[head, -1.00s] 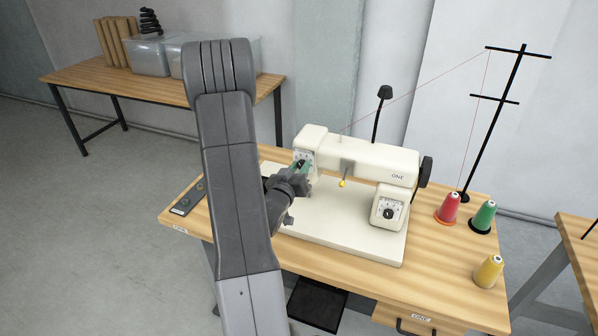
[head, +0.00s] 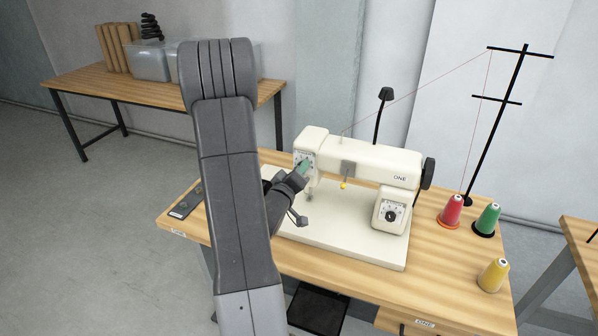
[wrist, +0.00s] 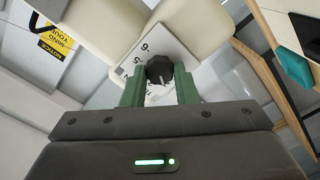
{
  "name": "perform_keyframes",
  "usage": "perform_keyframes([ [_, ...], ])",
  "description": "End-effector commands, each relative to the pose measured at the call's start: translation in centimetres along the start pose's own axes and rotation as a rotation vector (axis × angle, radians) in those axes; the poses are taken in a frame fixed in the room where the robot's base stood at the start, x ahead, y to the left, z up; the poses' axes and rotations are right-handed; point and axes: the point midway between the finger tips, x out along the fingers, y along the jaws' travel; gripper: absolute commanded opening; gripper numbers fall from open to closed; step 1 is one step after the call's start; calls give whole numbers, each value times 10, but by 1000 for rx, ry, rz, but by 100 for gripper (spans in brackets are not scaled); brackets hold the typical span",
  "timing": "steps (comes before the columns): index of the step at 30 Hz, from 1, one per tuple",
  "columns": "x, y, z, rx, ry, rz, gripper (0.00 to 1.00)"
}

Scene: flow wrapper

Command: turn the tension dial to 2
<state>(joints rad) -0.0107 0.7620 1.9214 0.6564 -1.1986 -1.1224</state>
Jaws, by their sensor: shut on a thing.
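The white sewing machine (head: 365,160) stands on the wooden table. A black tension dial (wrist: 159,68) sits on a pale number plate at the machine's left end; 6 and 5 can be read, other marks are partly hidden. A pale line shows on the knob. My gripper (wrist: 161,88) has its green fingers on both sides of the knob and is shut on it. In the head view my gripper (head: 304,166) meets the plate and covers most of the dial, so the setting cannot be read there.
A second dial (head: 390,214) is on the machine's lower right. Red (head: 450,211), green (head: 486,220) and yellow (head: 493,275) thread cones stand at the right near a black thread stand (head: 497,130). A dark strip (head: 186,201) lies at the table's left edge.

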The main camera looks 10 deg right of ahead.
Motion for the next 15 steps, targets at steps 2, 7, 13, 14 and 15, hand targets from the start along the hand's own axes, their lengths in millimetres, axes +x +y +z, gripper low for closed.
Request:
perform_keyframes([
  [2,0,0,0,-3,1,0,4],
  [7,0,0,0,-3,1,0,4],
  [13,0,0,0,-2,1,0,42],
  [14,0,0,0,-2,0,0,48],
  [15,0,0,0,-2,0,0,48],
])
